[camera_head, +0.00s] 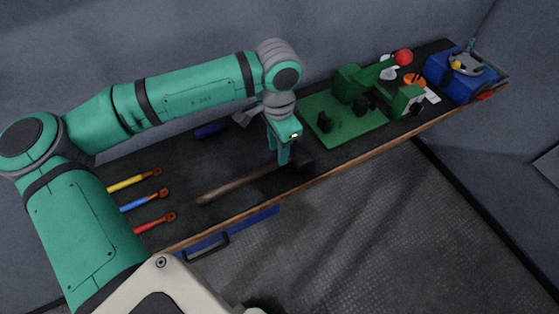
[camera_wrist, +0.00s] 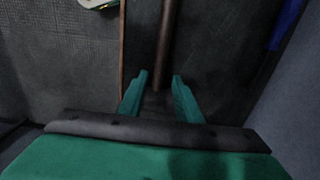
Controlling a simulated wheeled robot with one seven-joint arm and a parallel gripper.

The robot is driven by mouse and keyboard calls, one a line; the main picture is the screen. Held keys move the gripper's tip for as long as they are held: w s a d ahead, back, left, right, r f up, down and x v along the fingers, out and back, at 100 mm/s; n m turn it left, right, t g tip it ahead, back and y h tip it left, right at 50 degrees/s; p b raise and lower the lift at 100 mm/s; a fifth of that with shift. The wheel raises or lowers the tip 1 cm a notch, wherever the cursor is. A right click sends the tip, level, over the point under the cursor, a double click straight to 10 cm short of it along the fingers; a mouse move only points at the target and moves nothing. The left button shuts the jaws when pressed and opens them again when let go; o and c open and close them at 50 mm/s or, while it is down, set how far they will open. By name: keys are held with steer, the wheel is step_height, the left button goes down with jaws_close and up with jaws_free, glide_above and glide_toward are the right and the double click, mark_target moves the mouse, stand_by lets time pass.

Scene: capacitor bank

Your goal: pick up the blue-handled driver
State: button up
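A blue handle-like bar (camera_head: 211,130) lies at the back of the dark bench, left of my gripper; it looks like the driver's handle, and its shaft I cannot make out clearly. A blue bar also shows at the upper right of the wrist view (camera_wrist: 286,24), outside my fingers. My gripper (camera_head: 283,160) points down over the bench; in the wrist view its two fingers (camera_wrist: 159,78) are apart. A brown wooden handle (camera_head: 237,185) runs in line with the gap between them (camera_wrist: 167,40). Whether it lies below or between the fingertips I cannot tell.
Yellow, blue and red bars (camera_head: 141,201) with orange ends lie at the bench's left. A green board (camera_head: 345,135) with green blocks lies right of my gripper. A blue box (camera_head: 455,83) stands at the far right. The bench's wooden front edge (camera_head: 330,178) runs close by.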

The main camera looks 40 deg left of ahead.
mark_target(254, 175)
steer(key=shift+s+d+f, duration=0.1)
steer(key=shift+f, duration=1.25)
steer(key=shift+s+f, duration=0.1)
steer(key=shift+f, duration=1.25)
jaws_close()
